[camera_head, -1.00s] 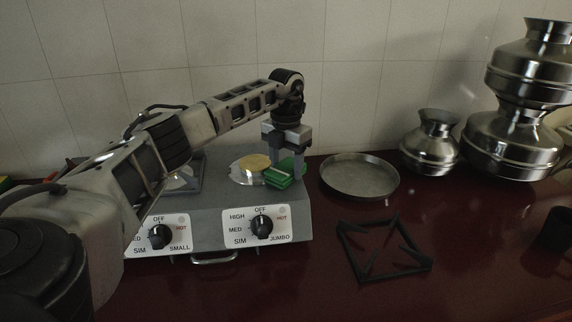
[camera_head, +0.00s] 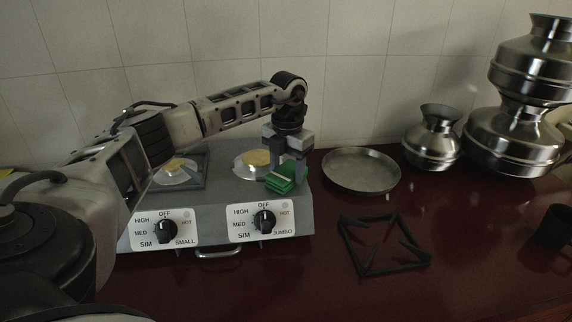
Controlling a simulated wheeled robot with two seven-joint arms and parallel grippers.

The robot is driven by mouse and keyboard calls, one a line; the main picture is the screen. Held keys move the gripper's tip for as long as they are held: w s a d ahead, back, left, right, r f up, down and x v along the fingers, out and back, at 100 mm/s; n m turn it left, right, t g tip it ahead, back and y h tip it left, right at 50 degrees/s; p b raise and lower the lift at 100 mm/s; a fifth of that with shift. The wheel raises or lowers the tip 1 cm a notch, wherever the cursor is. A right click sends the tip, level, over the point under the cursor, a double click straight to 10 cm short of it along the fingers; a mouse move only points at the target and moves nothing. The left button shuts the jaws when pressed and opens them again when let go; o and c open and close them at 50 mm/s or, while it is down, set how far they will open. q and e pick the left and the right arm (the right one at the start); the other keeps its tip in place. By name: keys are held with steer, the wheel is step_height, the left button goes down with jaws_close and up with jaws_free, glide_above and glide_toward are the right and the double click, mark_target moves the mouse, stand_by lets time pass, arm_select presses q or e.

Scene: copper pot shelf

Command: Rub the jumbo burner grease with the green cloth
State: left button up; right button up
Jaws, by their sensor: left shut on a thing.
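My left gripper (camera_head: 289,170) points down over the right side of the stove (camera_head: 215,208) and is shut on the green cloth (camera_head: 280,184). The cloth is folded and sits at the right edge of the jumbo burner (camera_head: 240,171). A yellow grease patch (camera_head: 257,158) lies on the jumbo burner's shiny plate, up and left of the cloth. The cloth seems to touch or nearly touch the plate's edge; I cannot tell which. The jumbo knob (camera_head: 264,220) is on the stove's front. My right gripper is not in view.
The small burner (camera_head: 174,175) at left also has a yellow patch, inside a dark grate (camera_head: 199,183). A round metal pan (camera_head: 361,186) stands right of the stove. A loose black grate (camera_head: 384,268) lies in front of it. Metal pots (camera_head: 432,150) stand at the far right.

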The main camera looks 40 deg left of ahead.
arm_select(q)
steer(key=shift+d+f, duration=0.15)
steer(key=shift+d, duration=0.05)
steer(key=shift+r, duration=3.1)
steer(key=shift+w, duration=0.1)
steer(key=shift+r, duration=1.5)
